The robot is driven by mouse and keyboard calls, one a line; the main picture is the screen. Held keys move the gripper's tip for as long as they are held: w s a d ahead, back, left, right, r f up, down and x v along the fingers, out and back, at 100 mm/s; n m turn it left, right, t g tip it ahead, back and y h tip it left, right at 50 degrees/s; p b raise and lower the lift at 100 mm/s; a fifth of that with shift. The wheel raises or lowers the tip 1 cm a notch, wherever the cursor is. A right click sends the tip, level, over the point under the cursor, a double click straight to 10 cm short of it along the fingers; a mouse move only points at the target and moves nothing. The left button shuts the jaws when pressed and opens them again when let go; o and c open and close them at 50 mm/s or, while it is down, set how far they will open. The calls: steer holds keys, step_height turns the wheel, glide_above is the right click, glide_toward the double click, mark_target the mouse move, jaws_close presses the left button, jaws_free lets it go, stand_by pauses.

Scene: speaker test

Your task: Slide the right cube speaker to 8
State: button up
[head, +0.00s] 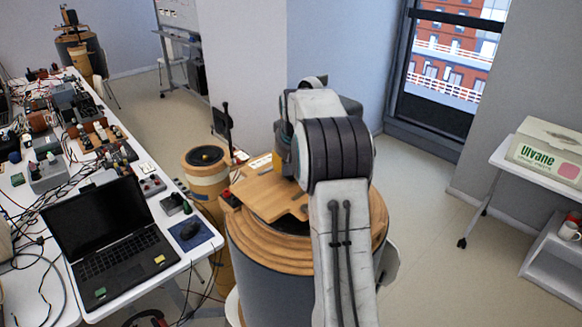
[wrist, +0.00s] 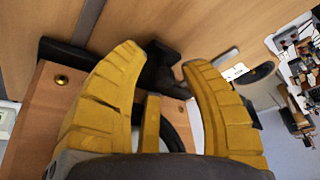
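In the wrist view my gripper (wrist: 164,59) has its two yellow fingers spread apart, with a dark object (wrist: 160,72) showing in the gap between their tips. I see no grip on it. Behind the fingers is a light wooden face (wrist: 45,110) with a brass stud and part of a black ring; it may be a cube speaker, but most of it is hidden. A small white label (wrist: 235,72) lies on the wood beyond the right finger. In the head view my arm covers the gripper and much of the wooden board (head: 268,192). No figure 8 is readable.
The board rests on a round wooden-topped drum (head: 270,250). A smaller drum (head: 205,165) stands to its left. A cluttered white table with a laptop (head: 105,230) is at left. A white shelf stand with a box (head: 548,150) is at right. Open floor lies between.

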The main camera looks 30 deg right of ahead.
steer(key=shift+r, duration=0.1)
stand_by(0.3)
steer(key=v, duration=1.2)
steer(key=shift+w, duration=0.1)
steer(key=s+a+f+n+b, duration=0.2)
steer(key=s+a+n, duration=0.1)
steer(key=s+a, duration=0.95)
steer(key=s+a+f+n+y+b, duration=0.1)
steer(key=s+a+f, duration=0.4)
steer(key=s, duration=0.2)
steer(key=s+a+f+n+y+b, duration=0.1)
steer(key=s+a+f, duration=0.3)
steer(key=s, duration=0.4)
steer(key=shift+a+f+n+t, duration=0.3)
steer(key=shift+a+f, duration=0.1)
steer(key=shift+f, duration=0.4)
